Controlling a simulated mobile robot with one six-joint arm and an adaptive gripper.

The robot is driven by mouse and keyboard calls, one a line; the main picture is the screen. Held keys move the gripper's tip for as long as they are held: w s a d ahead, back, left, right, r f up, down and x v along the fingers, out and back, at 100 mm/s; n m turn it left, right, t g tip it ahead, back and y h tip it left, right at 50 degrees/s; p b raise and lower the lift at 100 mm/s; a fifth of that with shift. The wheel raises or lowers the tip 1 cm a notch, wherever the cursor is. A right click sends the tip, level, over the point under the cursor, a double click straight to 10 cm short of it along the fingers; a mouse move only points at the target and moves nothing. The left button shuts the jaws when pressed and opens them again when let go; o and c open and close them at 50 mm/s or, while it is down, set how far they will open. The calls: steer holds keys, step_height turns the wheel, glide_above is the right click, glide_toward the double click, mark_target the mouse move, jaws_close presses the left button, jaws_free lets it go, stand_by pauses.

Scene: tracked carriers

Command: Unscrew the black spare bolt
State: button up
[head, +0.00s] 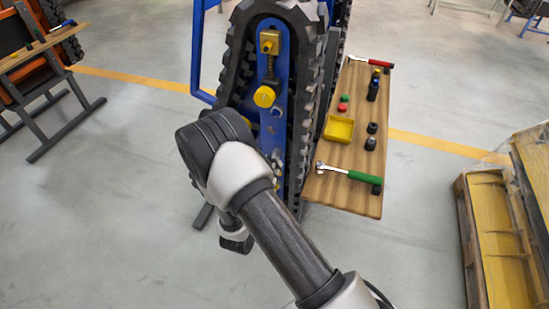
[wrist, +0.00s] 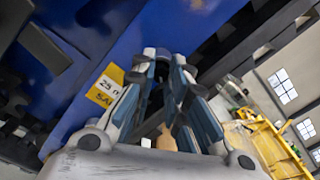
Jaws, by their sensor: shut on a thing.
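In the wrist view my gripper (wrist: 165,62) is closed in around a dark piece (wrist: 158,72) at the fingertips, up against a blue panel; it looks like the black spare bolt, mostly hidden by the fingers. In the head view my arm covers the gripper and the bolt at the lower part of the tracked carrier. The blue side plate (head: 276,125) of the carrier stands upright inside a black rubber track (head: 236,62). A yellow round cap (head: 265,97) and a brass-coloured block (head: 269,42) sit on the plate above my arm.
A wooden side table (head: 325,190) right of the track holds a green-handled ratchet (head: 350,174), a red-handled tool (head: 372,62), a yellow tray (head: 328,129), black sockets (head: 371,135) and small caps. A pallet (head: 470,235) stands at far right.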

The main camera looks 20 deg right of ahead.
jaws_close()
steer(key=n+p, duration=0.3)
steer(key=n, duration=0.6)
steer(key=shift+n+p, duration=0.3)
steer(key=shift+n, duration=0.1)
steer(key=n+p, duration=0.2)
steer(key=n, duration=0.7)
steer(key=shift+n, duration=0.4)
